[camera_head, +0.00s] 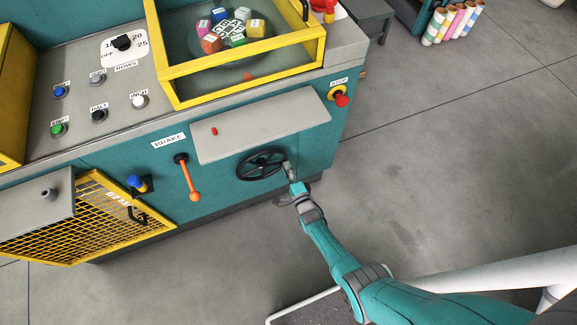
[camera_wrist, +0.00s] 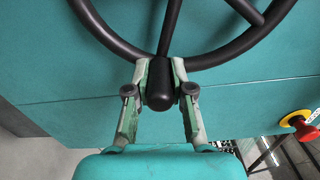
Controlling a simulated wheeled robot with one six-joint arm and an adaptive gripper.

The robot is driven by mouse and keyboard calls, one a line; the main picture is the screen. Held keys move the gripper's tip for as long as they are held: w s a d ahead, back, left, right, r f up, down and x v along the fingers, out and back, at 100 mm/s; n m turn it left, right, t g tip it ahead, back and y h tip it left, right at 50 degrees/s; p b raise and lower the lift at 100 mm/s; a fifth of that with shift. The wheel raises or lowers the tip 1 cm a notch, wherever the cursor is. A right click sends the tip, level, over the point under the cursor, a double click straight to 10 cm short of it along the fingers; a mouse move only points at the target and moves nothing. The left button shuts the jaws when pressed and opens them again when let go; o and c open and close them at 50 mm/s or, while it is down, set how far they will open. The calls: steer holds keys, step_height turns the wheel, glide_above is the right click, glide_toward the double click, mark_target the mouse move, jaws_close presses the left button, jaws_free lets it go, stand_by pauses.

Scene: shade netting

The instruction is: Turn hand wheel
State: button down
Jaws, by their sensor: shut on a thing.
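The black hand wheel (camera_head: 261,164) is mounted on the teal front of the machine, below a grey shelf plate. In the wrist view its rim (camera_wrist: 215,57) and spokes fill the top of the picture. A black knob handle (camera_wrist: 160,88) sticks out from the rim toward the camera. My gripper (camera_head: 290,172) reaches the wheel's right side from below right. In the wrist view the fingers of my gripper (camera_wrist: 159,85) are closed around the knob, one on each side.
An orange brake lever (camera_head: 190,180) hangs left of the wheel. A red stop button (camera_head: 341,100) on yellow sits up and right; it also shows in the wrist view (camera_wrist: 299,122). The grey plate (camera_head: 262,125) juts out above the wheel. Open floor lies to the right.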

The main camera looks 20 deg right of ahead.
steer(key=shift+a+f+m, duration=0.3)
steer(key=shift+f+m, duration=0.4)
steer(key=shift+m, duration=0.1)
steer(key=c, duration=1)
jaws_free()
steer(key=s, duration=1.2)
